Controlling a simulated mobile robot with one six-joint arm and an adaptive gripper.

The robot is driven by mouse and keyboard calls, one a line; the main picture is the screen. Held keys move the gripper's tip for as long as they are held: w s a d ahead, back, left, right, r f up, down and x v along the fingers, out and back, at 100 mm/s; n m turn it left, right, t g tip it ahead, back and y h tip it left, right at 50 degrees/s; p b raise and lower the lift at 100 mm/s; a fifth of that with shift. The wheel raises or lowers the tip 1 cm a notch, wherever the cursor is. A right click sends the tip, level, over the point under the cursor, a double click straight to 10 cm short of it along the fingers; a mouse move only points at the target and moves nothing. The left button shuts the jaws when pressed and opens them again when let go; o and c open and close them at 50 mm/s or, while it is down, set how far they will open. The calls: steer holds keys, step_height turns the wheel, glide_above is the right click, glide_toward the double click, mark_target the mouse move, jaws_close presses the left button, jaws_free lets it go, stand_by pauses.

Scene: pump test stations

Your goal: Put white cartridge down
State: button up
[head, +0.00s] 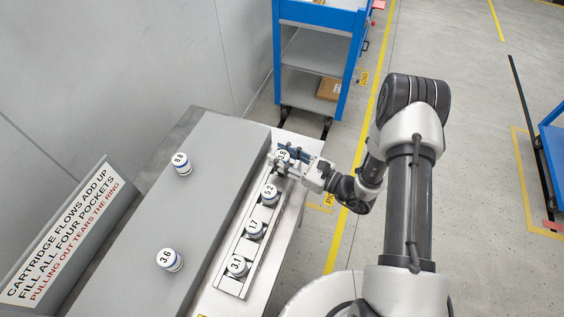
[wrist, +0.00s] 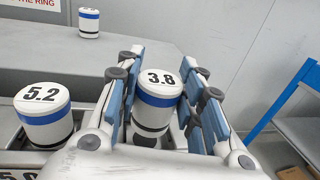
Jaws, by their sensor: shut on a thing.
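My gripper (wrist: 160,100) is shut on a white cartridge marked 3.8 (wrist: 157,92), with blue pads on both sides of it. The cartridge is upright, with a blue band and a dark band. In the head view this cartridge (head: 282,156) is at the far end of the narrow rack (head: 233,283). A cartridge marked 3.1 (head: 237,266) and another (head: 254,229) stand nearer.
Two more cartridges, one marked 3.6 (head: 170,260) and one farther back (head: 182,162), stand on the grey raised surface (head: 205,195). A sign (head: 65,235) leans at the left. A blue shelf cart (head: 318,55) stands beyond the bench.

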step_height(320, 180, down, 2)
steer(key=shift+f, duration=0.25)
steer(key=shift+s+f+b, duration=0.15)
steer(key=shift+f+b, duration=0.6)
steer(key=shift+b, duration=0.1)
jaws_close()
steer(key=o, duration=0.8)
jaws_free()
steer(key=o, duration=0.4)
steer(key=shift+r, duration=0.1)
steer(key=shift+c, duration=0.2)
